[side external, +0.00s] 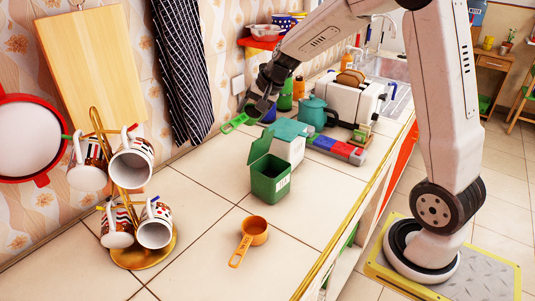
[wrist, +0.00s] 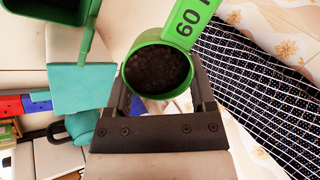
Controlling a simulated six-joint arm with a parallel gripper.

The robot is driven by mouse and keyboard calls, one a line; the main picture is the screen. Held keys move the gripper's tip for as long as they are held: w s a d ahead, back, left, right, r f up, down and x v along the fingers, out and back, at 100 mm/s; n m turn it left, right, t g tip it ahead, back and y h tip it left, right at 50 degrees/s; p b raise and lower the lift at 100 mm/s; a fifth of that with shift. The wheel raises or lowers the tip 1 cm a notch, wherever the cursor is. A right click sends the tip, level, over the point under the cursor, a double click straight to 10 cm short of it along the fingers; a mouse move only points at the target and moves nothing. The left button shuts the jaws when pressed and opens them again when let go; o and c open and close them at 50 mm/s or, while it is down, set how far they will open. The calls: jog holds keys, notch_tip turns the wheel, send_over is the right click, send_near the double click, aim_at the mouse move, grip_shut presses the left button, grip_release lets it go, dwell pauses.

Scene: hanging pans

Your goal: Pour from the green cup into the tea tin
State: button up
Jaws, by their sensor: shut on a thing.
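The green cup is a measuring cup with a flat handle marked 60. It shows in the wrist view (wrist: 157,70), full of dark grains, mouth toward the camera. My gripper (wrist: 162,92) is shut on its sides. In the side view my gripper (side external: 261,106) holds the cup above the counter's wall side, with the green handle (side external: 234,124) pointing left; the cup's body is mostly hidden there. A green tin (side external: 270,182) with its lid open stands nearer the camera, apart from the cup, and I take it as the tea tin. Its edge shows at top left in the wrist view (wrist: 62,12).
A white tin with a teal lid (side external: 290,131) stands just behind the green tin. A teal teapot (side external: 312,112), a toaster (side external: 352,97) and colored blocks (side external: 335,148) are farther back. An orange measuring cup (side external: 254,231) and a mug rack (side external: 122,190) are in front.

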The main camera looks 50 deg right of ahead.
jog(key=shift+s+r+t, duration=0.15)
jog(key=shift+s+t, duration=0.25)
jog(key=shift+s, duration=0.05)
jog(key=shift+s+r+t, duration=0.2)
jog(key=shift+s+t, duration=0.2)
jog(key=shift+t, duration=0.6)
jog(key=shift+r+t, duration=0.15)
jog(key=shift+t, duration=0.35)
jog(key=shift+s+r+t, duration=0.1)
jog(key=shift+s+t, duration=0.05)
jog(key=shift+t, duration=0.65)
jog(key=shift+s+r+n+t+y, duration=0.1)
jog(key=shift+n+t+y, duration=0.2)
jog(key=shift+t, duration=0.1)
jog(key=shift+s+t+p, duration=0.1)
jog(key=shift+t+p, duration=0.2)
jog(key=shift+t, duration=0.2)
